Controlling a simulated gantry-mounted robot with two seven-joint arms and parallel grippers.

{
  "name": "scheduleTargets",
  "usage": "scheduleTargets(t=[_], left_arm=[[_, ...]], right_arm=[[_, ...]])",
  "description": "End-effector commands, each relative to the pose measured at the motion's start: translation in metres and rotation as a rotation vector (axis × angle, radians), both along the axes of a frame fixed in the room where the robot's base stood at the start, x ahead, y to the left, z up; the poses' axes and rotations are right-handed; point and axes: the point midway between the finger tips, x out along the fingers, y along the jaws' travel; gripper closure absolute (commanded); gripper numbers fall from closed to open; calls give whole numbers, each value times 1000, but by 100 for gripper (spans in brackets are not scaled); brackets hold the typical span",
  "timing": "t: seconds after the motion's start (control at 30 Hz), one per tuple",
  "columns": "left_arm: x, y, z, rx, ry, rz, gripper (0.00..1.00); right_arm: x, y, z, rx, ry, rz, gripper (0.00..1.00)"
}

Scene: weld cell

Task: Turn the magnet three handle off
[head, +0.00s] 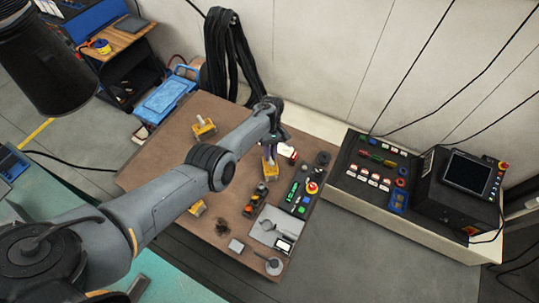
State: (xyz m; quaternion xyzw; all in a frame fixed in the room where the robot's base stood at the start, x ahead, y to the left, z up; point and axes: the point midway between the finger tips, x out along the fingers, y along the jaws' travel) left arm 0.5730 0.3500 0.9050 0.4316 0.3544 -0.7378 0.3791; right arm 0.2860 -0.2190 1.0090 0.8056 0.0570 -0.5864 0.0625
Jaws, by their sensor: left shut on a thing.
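My left gripper (270,143) is over the brown table (170,155), at the end of the grey arm that comes in from the lower left. It is shut on the handle of a yellow magnet (270,172) that stands upright below it. The fingers and arm hide most of the grip. Another yellow magnet (204,128) with a handle stands to the left. A third yellow magnet (197,208) is partly hidden behind my arm. I cannot read any number on the magnets. My right gripper is not in view.
A red emergency button (312,187), several small boxes and a grey plate (276,231) crowd the table's right side. A dark control panel (375,170) and a monitor (466,172) stand further right. A blue case (165,97) is on the floor at the back left.

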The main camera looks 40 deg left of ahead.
Motion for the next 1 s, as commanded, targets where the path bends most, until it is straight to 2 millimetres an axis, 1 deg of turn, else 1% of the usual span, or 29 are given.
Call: scheduleTargets(t=[0.2, 0.4, 0.93, 0.97, 1.0], left_arm=[[2, -1, 1, 1, -2, -125, 100], [2, -2, 1, 0, -2, -190, 100], [3, -2, 2, 0, -2, -213, 100], [3, -2, 2, 0, -2, -213, 81], [3, -2, 2, 0, -2, -213, 75]], right_arm=[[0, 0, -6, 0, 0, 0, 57], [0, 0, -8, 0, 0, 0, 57], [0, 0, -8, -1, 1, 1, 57], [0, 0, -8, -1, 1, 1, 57], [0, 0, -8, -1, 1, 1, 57]])
